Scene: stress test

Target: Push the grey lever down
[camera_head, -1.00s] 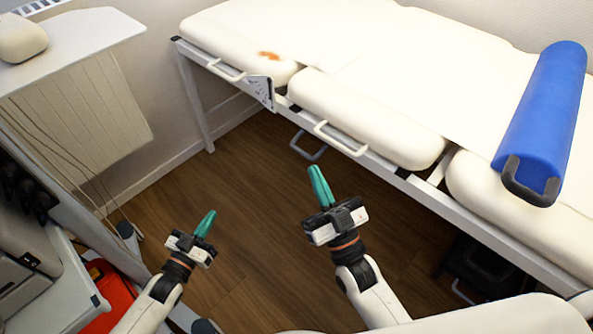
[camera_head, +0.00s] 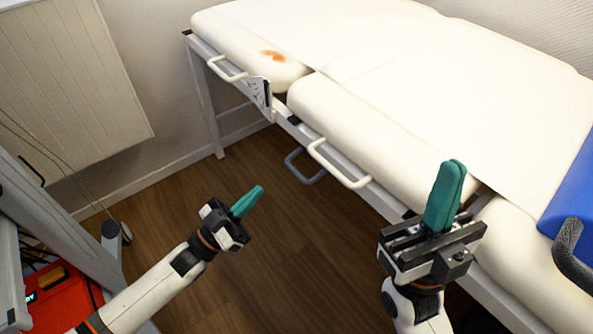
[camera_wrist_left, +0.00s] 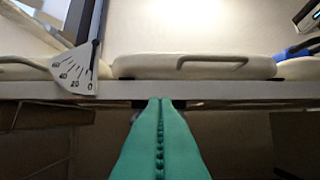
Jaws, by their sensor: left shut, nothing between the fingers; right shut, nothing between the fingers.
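The grey lever (camera_head: 303,168) is a U-shaped bar hanging below the near edge of the treatment couch (camera_head: 385,199), beside a white handle (camera_head: 336,165). My left gripper (camera_head: 258,192) has teal fingers shut together with nothing between them. It is in front of the couch, left of and lower in the picture than the lever, and apart from it. In the left wrist view its fingers (camera_wrist_left: 160,125) point at the couch edge; I cannot make out the lever there. My right gripper (camera_head: 453,170) is also shut and empty, over the couch's near edge in the picture, right of the lever.
An angle scale plate (camera_head: 260,97) is fixed to the couch frame. A red case (camera_head: 62,300) is at lower left. Wooden floor (camera_head: 250,165) is clear before the couch.

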